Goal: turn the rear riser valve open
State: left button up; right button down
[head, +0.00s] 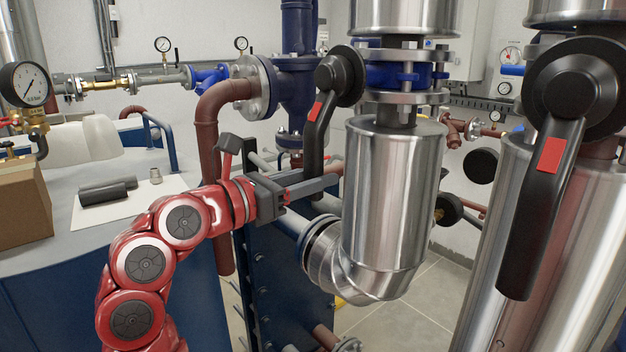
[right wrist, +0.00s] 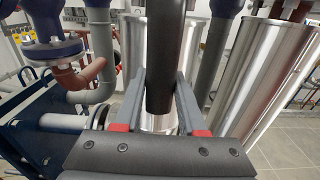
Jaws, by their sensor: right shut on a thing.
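The rear riser valve is in the middle of the head view, with a round black hub (head: 342,74) on a blue flanged body (head: 392,76). Its black lever (head: 317,125) hangs almost straight down, leaning slightly left, and has a red mark near the top. My right gripper (head: 326,181) is shut on the lever's lower end. In the right wrist view the lever (right wrist: 165,50) runs down between the two grey fingers (right wrist: 163,92). The lever's tip is partly hidden by the gripper. My left gripper is not in view.
A second black valve lever (head: 540,210) hangs at the right, in front of silver-clad pipes. A clad elbow pipe (head: 395,200) stands close right of my gripper. A brown pipe (head: 206,130) and blue plate frame (head: 285,285) are near my arm. A cardboard box (head: 22,205) sits left.

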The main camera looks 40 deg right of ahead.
jog(key=shift+w+r, duration=0.1)
jog(key=shift+r, duration=0.1)
jog(key=c, duration=0.8)
grip_release()
jog(key=o, duration=0.3)
jog(key=shift+w+f, duration=0.1)
jog(key=shift+w, duration=0.05)
jog(key=a, duration=0.5)
jog(key=s+a+b, duration=0.1)
jog(key=a, duration=1.1)
jog(key=shift+s+a, duration=0.2)
jog(key=shift+s, duration=0.1)
